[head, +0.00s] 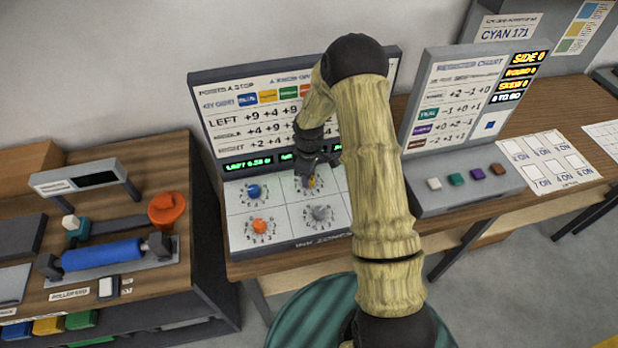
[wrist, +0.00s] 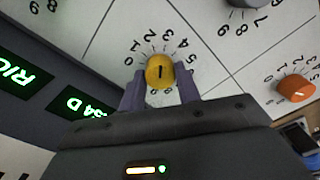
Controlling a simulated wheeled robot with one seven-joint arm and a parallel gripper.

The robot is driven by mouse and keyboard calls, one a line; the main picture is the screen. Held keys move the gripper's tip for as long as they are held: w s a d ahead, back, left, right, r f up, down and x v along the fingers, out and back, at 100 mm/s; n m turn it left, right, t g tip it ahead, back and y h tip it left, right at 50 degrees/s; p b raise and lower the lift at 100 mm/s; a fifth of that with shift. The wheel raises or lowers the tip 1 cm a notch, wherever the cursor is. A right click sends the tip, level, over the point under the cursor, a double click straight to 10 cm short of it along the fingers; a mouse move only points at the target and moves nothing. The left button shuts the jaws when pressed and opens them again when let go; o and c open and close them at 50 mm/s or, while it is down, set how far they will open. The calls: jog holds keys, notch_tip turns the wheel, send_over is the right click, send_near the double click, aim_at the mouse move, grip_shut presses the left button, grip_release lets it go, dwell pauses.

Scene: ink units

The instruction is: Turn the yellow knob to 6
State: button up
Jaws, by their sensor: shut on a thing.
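The yellow knob (wrist: 160,71) sits in a ring of printed numerals on a white panel. A dark line on its cap runs nearly up and down in the wrist view; I cannot tell which end is the pointer. Numerals 0 to 5 show around its upper side, and those below are partly hidden by my gripper. My gripper (wrist: 160,88) is shut on the knob, one finger on each side. In the head view the yellow knob (head: 312,182) shows only in part beneath my gripper (head: 314,172).
A blue knob (head: 254,191), an orange knob (head: 260,226) and a grey knob (head: 320,213) share the panel. An upright chart board (head: 235,100) with a green display strip stands behind. A second console (head: 460,185) with coloured buttons is at the right.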

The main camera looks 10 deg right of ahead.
jog(key=m+b, duration=0.1)
jog(key=m, duration=0.3)
jog(key=shift+w+m+b, duration=0.1)
jog(key=shift+m+b, duration=0.3)
jog(key=m+b, duration=0.1)
jog(key=m, duration=0.4)
jog(key=m+b, duration=0.1)
jog(key=m, duration=0.4)
jog(key=shift+r+m, duration=0.15)
jog(key=shift+m, duration=0.25)
jog(key=m, duration=0.4)
jog(key=shift+m, duration=0.3)
jog(key=o, duration=1)
